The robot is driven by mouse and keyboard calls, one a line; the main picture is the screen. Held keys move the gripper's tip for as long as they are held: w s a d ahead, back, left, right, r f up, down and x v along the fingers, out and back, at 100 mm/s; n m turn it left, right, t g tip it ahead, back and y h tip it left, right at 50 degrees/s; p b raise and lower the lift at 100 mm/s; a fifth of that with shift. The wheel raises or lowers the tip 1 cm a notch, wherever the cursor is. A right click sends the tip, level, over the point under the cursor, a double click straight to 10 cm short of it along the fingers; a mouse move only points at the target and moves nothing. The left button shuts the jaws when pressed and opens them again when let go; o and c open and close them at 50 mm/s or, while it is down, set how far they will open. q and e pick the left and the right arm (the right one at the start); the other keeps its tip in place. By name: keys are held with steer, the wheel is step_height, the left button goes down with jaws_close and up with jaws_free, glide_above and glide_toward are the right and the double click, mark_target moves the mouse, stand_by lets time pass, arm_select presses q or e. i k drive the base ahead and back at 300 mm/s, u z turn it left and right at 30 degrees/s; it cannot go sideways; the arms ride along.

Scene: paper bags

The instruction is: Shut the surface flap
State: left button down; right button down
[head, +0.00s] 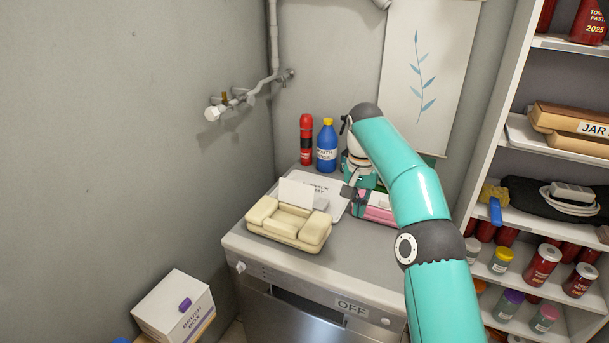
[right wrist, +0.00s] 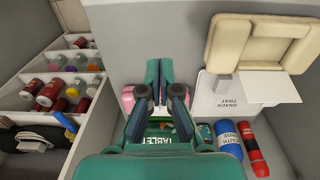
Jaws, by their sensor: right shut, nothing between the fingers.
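My right gripper (head: 351,192) is shut and empty, low over the grey worktop at a pink and green item (head: 378,208). In the right wrist view its fingertips (right wrist: 158,72) are together in front of that item, whose pink parts (right wrist: 127,100) show on both sides. I cannot tell whether they touch. A green label reading "TABLET" (right wrist: 156,141) shows between the finger links. No flap is clearly visible; my arm and gripper hide part of the item. My left gripper is not in view.
The worktop (head: 330,262) also carries a cream cushioned holder (head: 310,232) with a white card (head: 296,193), a white snack tray (head: 333,209), a blue bottle (head: 327,150) and a red bottle (head: 306,142). A full shelf (head: 500,130) stands right. The worktop's front is clear.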

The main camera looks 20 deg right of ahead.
mark_target(296, 192)
steer(key=i, duration=1)
